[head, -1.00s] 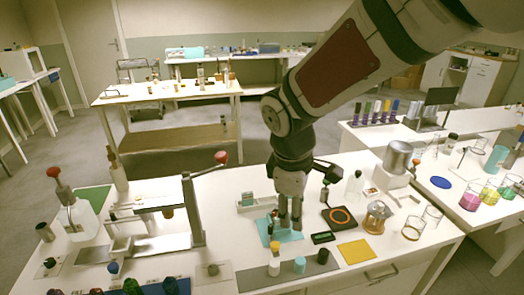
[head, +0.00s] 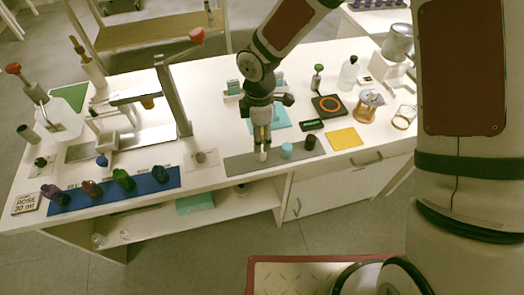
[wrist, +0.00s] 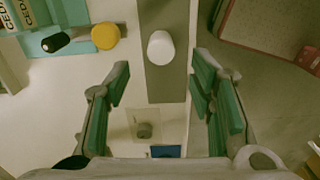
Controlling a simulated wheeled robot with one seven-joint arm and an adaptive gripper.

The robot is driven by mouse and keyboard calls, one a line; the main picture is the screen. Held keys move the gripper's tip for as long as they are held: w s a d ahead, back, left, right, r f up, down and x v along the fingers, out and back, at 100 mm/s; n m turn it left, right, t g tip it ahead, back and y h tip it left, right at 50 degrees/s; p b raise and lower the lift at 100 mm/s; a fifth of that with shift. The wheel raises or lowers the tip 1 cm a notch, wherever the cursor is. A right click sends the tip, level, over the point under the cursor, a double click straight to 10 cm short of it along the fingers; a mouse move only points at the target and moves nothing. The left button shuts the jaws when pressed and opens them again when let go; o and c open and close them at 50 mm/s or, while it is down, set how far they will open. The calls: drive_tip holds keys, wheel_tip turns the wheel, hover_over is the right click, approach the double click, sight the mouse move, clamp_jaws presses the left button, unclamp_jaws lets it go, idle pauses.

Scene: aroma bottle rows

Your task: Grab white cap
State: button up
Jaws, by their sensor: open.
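The white cap (head: 262,155) stands upright on a long grey strip (head: 238,166) near the front edge of the bench. In the wrist view the white cap (wrist: 160,47) is seen from above, on the grey strip between and slightly beyond the fingertips. My gripper (wrist: 161,70) is open and empty, its green-padded fingers wide apart on either side of the strip. In the head view my gripper (head: 262,136) points down just behind and above the cap; it partly hides what lies behind. I see no contact with the cap.
A teal cap (head: 286,150) and a dark cap (head: 310,143) stand on the same strip to the right. A yellow-topped item (wrist: 105,36) and a black-topped one (wrist: 55,42) lie left of the strip in the wrist view. A yellow mat (head: 344,139) is farther right.

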drive_tip(key=shift+d+f, duration=0.2)
drive_tip(key=shift+f, duration=3.6)
drive_tip(key=c, duration=0.8)
